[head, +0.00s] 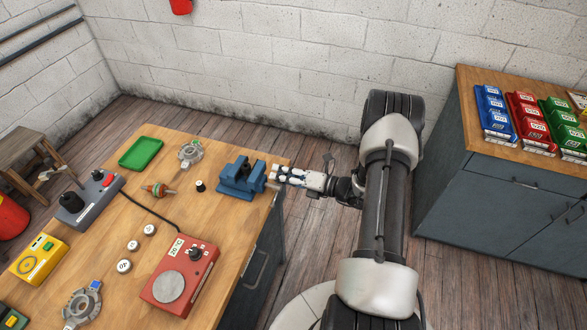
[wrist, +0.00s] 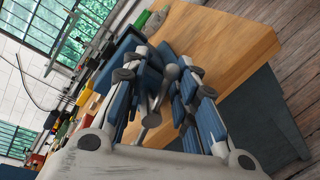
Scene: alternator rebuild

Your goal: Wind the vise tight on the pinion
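The blue vise (head: 240,178) stands at the right edge of the wooden bench. My gripper (head: 274,177) is at the vise's right-hand end, reaching in from the right. In the wrist view, the grey vise handle (wrist: 170,75), a bar with rounded ends, lies at a slant between the fingers of my gripper (wrist: 165,85). The fingers stand apart on both sides of the bar, and I see no clear grip on it. The blue vise body (wrist: 125,48) is beyond the fingers. I cannot make out a pinion in the jaws.
A small dark cylinder (head: 200,186) and a copper-coloured rotor (head: 158,190) lie left of the vise. A red box (head: 182,277) with a round plate and a green tray (head: 141,153) are on the bench. A cabinet (head: 490,185) with coloured bins stands at right.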

